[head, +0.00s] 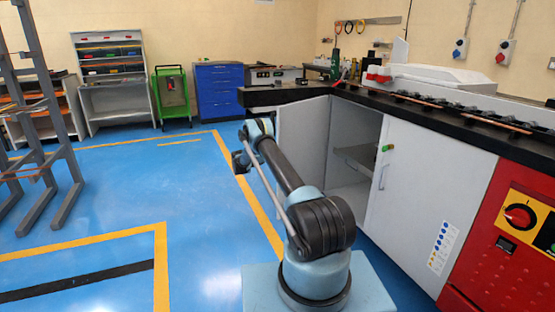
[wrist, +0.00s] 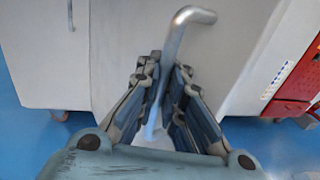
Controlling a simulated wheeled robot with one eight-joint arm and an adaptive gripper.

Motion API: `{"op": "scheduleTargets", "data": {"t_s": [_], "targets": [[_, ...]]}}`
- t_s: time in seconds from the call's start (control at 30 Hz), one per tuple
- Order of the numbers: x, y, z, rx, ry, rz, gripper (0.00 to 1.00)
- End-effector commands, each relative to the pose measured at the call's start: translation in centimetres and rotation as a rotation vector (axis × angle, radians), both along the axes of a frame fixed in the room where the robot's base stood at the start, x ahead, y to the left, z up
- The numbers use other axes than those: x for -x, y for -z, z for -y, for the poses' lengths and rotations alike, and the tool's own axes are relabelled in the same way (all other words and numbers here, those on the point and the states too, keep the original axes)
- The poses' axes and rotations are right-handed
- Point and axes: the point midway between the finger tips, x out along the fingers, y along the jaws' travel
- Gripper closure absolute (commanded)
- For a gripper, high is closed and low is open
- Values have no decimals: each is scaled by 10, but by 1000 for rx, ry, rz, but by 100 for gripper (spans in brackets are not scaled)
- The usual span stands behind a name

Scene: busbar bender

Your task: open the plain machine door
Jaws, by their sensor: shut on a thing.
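The plain machine door (head: 303,132) is a light grey panel. In the head view it stands swung outward, with the open cabinet interior (head: 350,150) and a shelf showing to its right. My gripper (head: 240,161) is at the outer side of this door, left of it in the head view. In the wrist view my gripper (wrist: 165,75) is shut around a bent metal handle (wrist: 178,40), in front of a grey panel (wrist: 215,55). The handle's lower part is between the fingers. The handle is not clear in the head view.
The door with stickers (head: 425,190) is closed, right of the opening. A red control panel (head: 515,230) stands at far right. The black worktop (head: 440,115) runs above. Blue floor (head: 100,195) left of my arm is mostly free. A grey rack (head: 45,110) stands at far left.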

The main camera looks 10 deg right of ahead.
Motion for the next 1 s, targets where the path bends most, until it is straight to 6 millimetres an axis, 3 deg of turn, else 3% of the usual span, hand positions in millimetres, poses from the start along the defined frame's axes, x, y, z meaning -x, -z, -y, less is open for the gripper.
{"op": "scheduleTargets", "data": {"t_s": [0.17,0.2,0.23,0.63,0.77,1.0], "targets": [[-1,0,-4,0,-6,-1,100],[-1,0,-5,0,-7,-1,85],[-1,0,-7,0,-8,-1,83],[-1,-4,-14,0,-14,0,83],[-1,-16,-16,0,-15,0,83],[-1,-57,-15,0,-14,-1,83]]}}
